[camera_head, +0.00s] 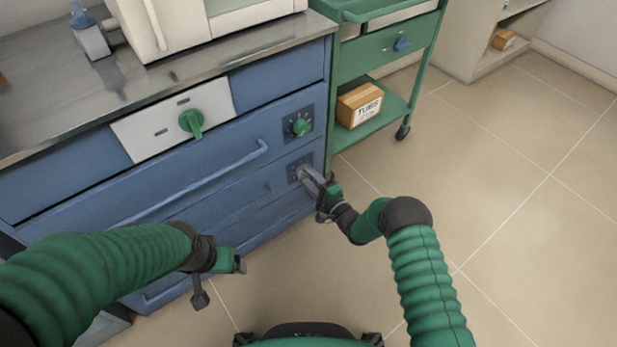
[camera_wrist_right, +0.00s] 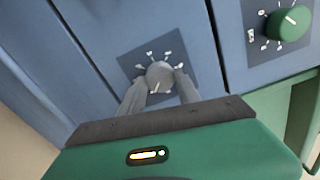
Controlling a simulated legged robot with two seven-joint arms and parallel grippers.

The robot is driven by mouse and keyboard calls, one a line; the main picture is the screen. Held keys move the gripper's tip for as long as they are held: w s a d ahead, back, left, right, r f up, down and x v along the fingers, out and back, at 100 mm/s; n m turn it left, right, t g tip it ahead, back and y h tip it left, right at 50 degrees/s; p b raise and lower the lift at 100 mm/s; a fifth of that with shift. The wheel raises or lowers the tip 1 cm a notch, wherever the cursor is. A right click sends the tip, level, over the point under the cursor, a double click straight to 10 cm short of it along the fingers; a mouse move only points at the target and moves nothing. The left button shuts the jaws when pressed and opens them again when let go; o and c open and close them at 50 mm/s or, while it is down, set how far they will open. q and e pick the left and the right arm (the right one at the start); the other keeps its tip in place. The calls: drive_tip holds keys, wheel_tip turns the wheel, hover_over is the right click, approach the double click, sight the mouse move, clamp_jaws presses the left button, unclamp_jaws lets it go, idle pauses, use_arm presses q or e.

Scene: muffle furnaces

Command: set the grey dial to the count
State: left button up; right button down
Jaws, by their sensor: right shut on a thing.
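The grey dial (camera_wrist_right: 159,76) sits on a dark square plate with white marks around it, on the blue cabinet front. It has a pale pointer line on its face. My right gripper (camera_wrist_right: 158,88) is shut on the grey dial, one finger on each side of it. In the head view my right gripper (camera_head: 312,180) reaches the lower plate (camera_head: 293,172) and hides most of the dial.
A green dial (camera_head: 301,127) is on the plate above, also seen in the wrist view (camera_wrist_right: 289,22). A larger green knob (camera_head: 191,121) is on a white panel. A green cart (camera_head: 375,127) with a box labelled TUBES (camera_head: 359,105) stands at the right. The floor (camera_head: 510,200) right is clear.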

drive_tip(key=shift+s+f+n, duration=0.1)
drive_tip(key=shift+n, duration=0.3)
drive_tip(key=n+p, duration=0.1)
drive_tip(key=n, duration=0.7)
drive_tip(key=shift+a+f, duration=0.1)
drive_tip(key=n+p, duration=0.1)
drive_tip(key=n, duration=0.4)
drive_tip(key=shift+s, duration=0.1)
drive_tip(key=shift+f+n+p, duration=0.1)
drive_tip(key=shift+n+p, duration=0.2)
drive_tip(key=shift+n, duration=1.6)
drive_tip(key=c, duration=1.1)
unclamp_jaws()
drive_tip(key=shift+o, duration=1.2)
